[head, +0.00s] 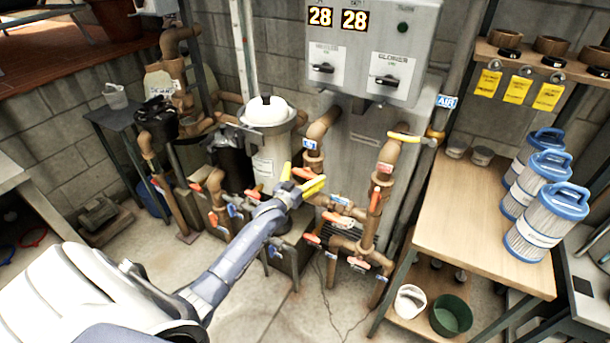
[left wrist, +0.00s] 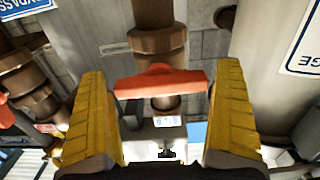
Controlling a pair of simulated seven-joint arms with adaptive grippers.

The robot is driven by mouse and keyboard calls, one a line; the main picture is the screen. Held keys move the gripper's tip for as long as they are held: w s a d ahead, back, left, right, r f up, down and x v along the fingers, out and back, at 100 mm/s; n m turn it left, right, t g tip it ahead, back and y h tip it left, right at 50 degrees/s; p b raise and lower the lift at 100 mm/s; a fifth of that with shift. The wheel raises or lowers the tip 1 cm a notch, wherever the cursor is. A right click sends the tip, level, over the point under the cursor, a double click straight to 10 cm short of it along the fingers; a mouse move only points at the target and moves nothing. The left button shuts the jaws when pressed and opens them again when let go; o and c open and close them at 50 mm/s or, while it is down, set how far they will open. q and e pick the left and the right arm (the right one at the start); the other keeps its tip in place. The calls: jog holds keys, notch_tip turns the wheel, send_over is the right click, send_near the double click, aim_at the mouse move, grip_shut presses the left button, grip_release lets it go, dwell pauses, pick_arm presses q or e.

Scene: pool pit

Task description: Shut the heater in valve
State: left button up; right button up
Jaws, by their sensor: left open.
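In the left wrist view the gripper (left wrist: 160,82) is open, one finger at each side of a red valve handle (left wrist: 160,82). The handle lies crosswise below a brown pipe collar (left wrist: 158,40), and its ends come close to both fingers; I cannot tell whether they touch. A small tag (left wrist: 167,120) under it is unreadable. In the head view the fingers hide this spot, so I cannot confirm which valve it is. My right gripper is not in view.
Other red handles stand close by, including an upright one (head: 375,202) and a low one (head: 357,262). A white filter tank (head: 268,115) is behind left. A wooden bench (head: 455,230) with blue-capped cartridges (head: 536,225) is at right. Clear floor lies in front.

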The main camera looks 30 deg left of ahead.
pick_arm(q)
jog(key=shift+s, duration=0.1)
jog(key=s, duration=1.1)
jog(key=shift+s+d, duration=0.35)
jog(key=shift+s, duration=0.05)
jog(key=shift+c, duration=0.2)
dwell(0.9)
